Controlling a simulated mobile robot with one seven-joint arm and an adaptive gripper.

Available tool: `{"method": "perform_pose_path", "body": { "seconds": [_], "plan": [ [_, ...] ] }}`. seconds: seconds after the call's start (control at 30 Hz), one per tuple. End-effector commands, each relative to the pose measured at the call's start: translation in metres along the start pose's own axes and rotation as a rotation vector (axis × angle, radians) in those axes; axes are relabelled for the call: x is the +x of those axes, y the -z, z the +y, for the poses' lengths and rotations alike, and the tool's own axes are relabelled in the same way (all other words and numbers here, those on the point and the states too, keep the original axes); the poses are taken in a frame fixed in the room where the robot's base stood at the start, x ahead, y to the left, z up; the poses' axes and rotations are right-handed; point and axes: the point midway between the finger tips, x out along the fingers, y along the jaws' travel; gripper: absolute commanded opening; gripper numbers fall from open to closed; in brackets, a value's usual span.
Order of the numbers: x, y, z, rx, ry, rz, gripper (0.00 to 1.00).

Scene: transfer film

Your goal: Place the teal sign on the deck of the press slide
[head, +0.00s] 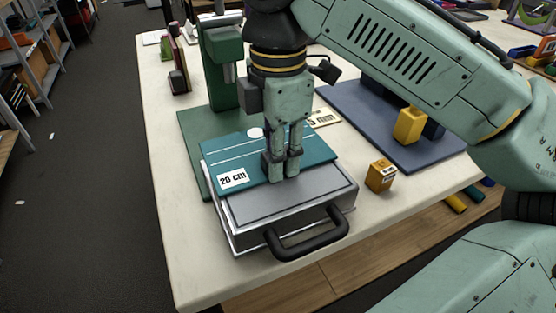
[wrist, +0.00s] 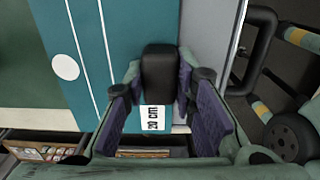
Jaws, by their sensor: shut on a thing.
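The teal sign (head: 222,164) is a flat panel with white lines, a white dot and a "20 cm" label. It lies roughly level over the back part of the press slide's grey deck (head: 295,199); whether it touches the deck is unclear. My gripper (head: 281,172) is shut on the sign near its front edge, pointing down. The sign also shows in the wrist view (wrist: 84,25), with a dark block between my fingers (wrist: 162,105). The fingers hide part of the sign. The slide has a black handle (head: 308,238) at its front.
The green press (head: 222,70) stands just behind the slide. A yellow block (head: 380,176) sits to the right, near a dark blue plate (head: 362,122) bearing another yellow piece (head: 409,126). A cream "5 mm" sign (head: 323,117) lies behind my gripper. The table's left front is clear.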

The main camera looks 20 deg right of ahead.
Motion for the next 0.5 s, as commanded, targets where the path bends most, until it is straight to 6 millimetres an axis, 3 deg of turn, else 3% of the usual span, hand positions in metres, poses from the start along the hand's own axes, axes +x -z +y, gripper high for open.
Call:
{"method": "perform_pose_path", "body": {
  "seconds": [0.27, 0.3, 0.5],
  "plan": [
    [0.0020, 0.0005, 0.0002, -0.002, -0.001, 0.001, 0.00],
    [0.0015, 0.0004, 0.0001, -0.001, -0.001, 0.000, 0.26],
    [0.0014, 0.0002, 0.0000, 0.000, -0.001, 0.000, 0.40]
  ]
}}
